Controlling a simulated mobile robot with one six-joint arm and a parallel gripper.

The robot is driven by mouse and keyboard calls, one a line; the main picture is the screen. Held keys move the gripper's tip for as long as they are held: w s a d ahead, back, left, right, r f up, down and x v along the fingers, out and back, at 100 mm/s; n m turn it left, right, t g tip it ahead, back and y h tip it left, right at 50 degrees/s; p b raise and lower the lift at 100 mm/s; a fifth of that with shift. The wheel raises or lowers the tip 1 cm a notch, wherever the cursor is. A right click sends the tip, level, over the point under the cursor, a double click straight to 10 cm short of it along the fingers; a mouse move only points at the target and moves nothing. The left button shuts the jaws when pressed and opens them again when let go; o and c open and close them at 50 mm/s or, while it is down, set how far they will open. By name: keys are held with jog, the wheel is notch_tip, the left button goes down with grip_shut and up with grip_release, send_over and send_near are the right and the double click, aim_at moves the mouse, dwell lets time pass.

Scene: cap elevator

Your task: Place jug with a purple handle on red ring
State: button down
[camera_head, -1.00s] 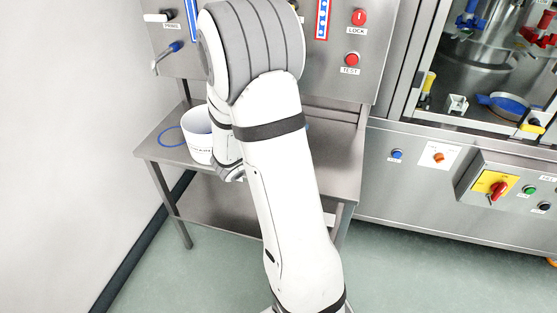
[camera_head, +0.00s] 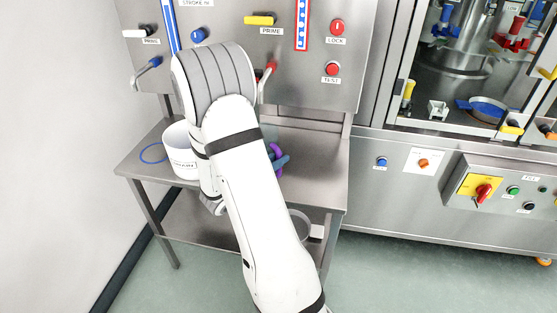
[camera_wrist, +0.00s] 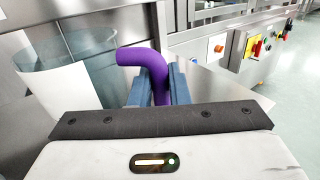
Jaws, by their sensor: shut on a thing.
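The jug's purple handle (camera_head: 277,152) shows just right of my arm in the head view, and the arm hides most of the jug. In the wrist view the purple handle (camera_wrist: 156,75) stands between the two blue-grey fingers of my gripper (camera_wrist: 159,84), which are shut on it. The clear jug body (camera_wrist: 92,58) is to the left of the handle, and a white area shows at its lower left. My gripper also shows in part in the head view (camera_head: 281,162). I see no red ring; the arm hides part of the table.
A steel table (camera_head: 318,165) with a lower shelf stands before a panel of taps and buttons. A white container (camera_head: 180,155) and a blue ring (camera_head: 153,153) are at its left. A grey round thing (camera_head: 300,226) is on the lower shelf. A steel machine (camera_head: 440,190) stands right.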

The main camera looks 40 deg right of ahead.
jog(key=c, duration=1.8)
grip_release()
jog(key=shift+f, duration=0.15)
jog(key=shift+c, duration=0.2)
jog(key=o, duration=0.5)
jog(key=shift+c, duration=0.2)
